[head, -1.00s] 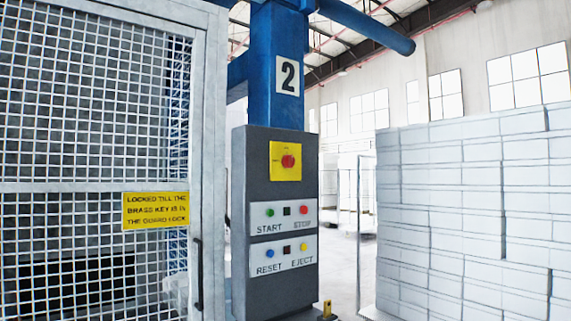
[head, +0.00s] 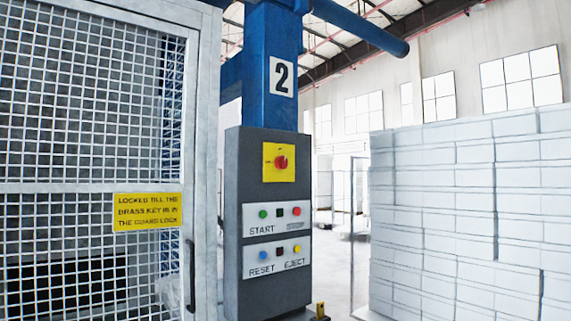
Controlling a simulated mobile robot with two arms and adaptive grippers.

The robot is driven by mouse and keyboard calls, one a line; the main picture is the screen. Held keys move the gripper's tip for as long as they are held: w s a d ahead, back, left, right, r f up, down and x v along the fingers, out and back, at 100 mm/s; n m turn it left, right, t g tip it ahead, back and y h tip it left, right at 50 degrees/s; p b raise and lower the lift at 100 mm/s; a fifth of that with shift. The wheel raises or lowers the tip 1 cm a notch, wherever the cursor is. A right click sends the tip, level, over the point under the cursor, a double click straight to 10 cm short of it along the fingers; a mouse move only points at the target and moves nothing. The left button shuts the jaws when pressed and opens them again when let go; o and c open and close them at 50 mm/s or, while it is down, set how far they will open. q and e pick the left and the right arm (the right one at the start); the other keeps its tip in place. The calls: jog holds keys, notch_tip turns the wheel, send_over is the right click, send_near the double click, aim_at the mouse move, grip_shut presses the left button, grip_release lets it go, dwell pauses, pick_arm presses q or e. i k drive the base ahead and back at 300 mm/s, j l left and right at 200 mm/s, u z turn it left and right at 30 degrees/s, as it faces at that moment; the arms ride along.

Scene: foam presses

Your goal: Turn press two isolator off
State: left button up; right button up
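The press two isolator is a red rotary knob (head: 281,162) on a yellow plate (head: 270,176), high on a dark grey control cabinet (head: 240,215). The cabinet is on a blue column with a number 2 sign (head: 281,77). The marks around the knob are too small to read, so its setting is unclear. Below it are a START and STOP panel (head: 277,217) and a RESET and EJECT panel (head: 278,257). Neither gripper shows in the head view.
A mesh guard door (head: 90,110) with a handle (head: 190,275) and a yellow key notice (head: 148,211) fills the left. Stacked white blocks (head: 470,210) stand at the right. A small yellow and black object (head: 320,311) is at the cabinet's foot. Floor shows between cabinet and stack.

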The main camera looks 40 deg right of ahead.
aim_at(281, 162)
jog(key=i+l, duration=0.1)
jog(key=l, duration=0.5)
jog(key=i+l+u, duration=0.15)
jog(key=l, duration=1.05)
jog(key=i+l+u, duration=0.1)
jog(key=l, duration=0.55)
jog(key=i, duration=0.05)
